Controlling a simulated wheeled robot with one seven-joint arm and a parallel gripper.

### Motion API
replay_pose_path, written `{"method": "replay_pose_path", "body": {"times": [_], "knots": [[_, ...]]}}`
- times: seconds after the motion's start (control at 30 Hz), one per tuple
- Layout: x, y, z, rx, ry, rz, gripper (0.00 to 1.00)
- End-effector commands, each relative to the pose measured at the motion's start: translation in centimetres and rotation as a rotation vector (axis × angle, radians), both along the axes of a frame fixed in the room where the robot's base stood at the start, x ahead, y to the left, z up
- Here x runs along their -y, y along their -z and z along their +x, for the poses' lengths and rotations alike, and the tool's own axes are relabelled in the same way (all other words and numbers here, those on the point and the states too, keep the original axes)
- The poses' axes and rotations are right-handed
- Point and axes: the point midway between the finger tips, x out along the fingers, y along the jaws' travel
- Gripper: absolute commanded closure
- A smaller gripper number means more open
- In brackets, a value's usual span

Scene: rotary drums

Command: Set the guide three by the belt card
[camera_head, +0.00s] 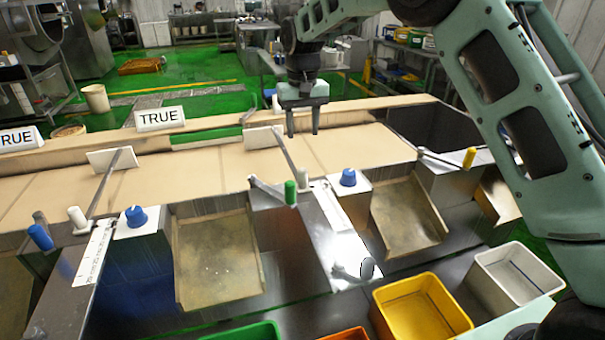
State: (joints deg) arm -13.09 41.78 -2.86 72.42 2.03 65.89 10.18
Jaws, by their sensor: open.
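A tan belt (225,164) runs across the view. Thin guide arms lie over it: one ends in a green handle (290,192), one in a white handle (77,217), and one at right in a yellow handle (469,157). I cannot tell which is guide three. My gripper (303,132) points down over the belt, open and empty, just right of a white plate (262,137) at the far end of the green-handled arm.
Blue knobs on white blocks stand at the near edge (136,216), (348,177), beside white scale strips (94,252). Metal chutes (215,260) drop toward the front. Yellow (415,310) and white (515,275) bins stand below. My arm covers the right side.

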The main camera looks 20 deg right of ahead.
Motion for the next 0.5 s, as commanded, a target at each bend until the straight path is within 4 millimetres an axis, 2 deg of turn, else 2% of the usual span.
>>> {"method": "replay_pose_path", "body": {"times": [0.5], "knots": [[0.0, 10.5, -0.1, -0.004, 0.0, 0.0, 0.54]]}}
